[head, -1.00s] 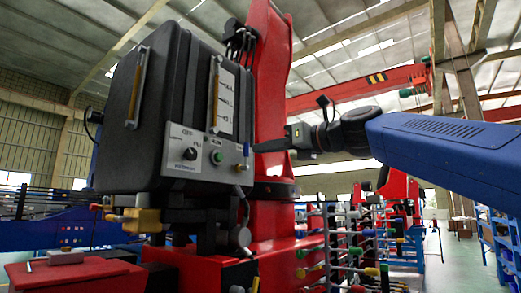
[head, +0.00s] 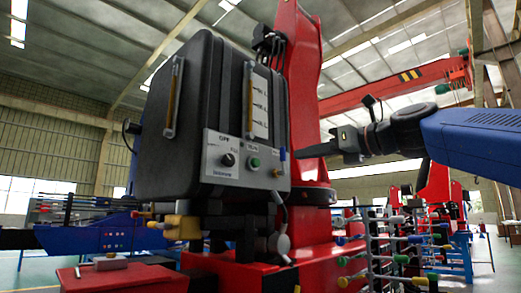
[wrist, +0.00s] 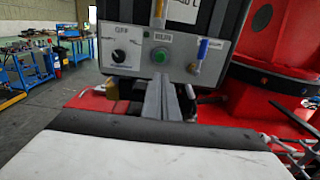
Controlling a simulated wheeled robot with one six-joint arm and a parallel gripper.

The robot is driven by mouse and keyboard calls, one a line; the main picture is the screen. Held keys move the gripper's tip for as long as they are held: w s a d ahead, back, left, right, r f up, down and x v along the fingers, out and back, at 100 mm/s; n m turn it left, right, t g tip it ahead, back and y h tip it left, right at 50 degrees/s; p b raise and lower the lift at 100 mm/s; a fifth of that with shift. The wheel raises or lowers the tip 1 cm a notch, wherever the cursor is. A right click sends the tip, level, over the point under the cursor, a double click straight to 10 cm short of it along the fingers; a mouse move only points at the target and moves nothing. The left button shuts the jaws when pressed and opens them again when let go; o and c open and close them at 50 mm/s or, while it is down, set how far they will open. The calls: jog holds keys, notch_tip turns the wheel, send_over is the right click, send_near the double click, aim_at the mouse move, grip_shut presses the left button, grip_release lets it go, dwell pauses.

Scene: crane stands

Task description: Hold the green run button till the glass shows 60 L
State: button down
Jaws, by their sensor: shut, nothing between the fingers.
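The green run button (head: 254,163) sits on a pale control panel (head: 240,176) low on a black tank (head: 205,95). In the wrist view the button (wrist: 161,55) shows unpressed by anything. The sight glass (head: 250,103) is an upright tube beside a white scale above the button; I cannot read its level. In the wrist view only its lower end (wrist: 158,10) shows. My gripper (head: 302,153) is shut and empty, right of the panel in the head view. In the wrist view my gripper's fingertips (wrist: 162,82) point at the panel, below the button and apart from it.
A black knob (head: 228,160) is left of the button. A blue-tipped lever (wrist: 203,49) is right of it. The red crane column (head: 308,100) stands behind the tank. A rack of coloured-ended rods (head: 375,250) stands lower right. A red table (head: 118,276) is lower left.

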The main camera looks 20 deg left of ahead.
aim_at(257, 164)
jog(key=shift+f, duration=0.1)
jog(key=x, duration=1.4)
dwell(0.3)
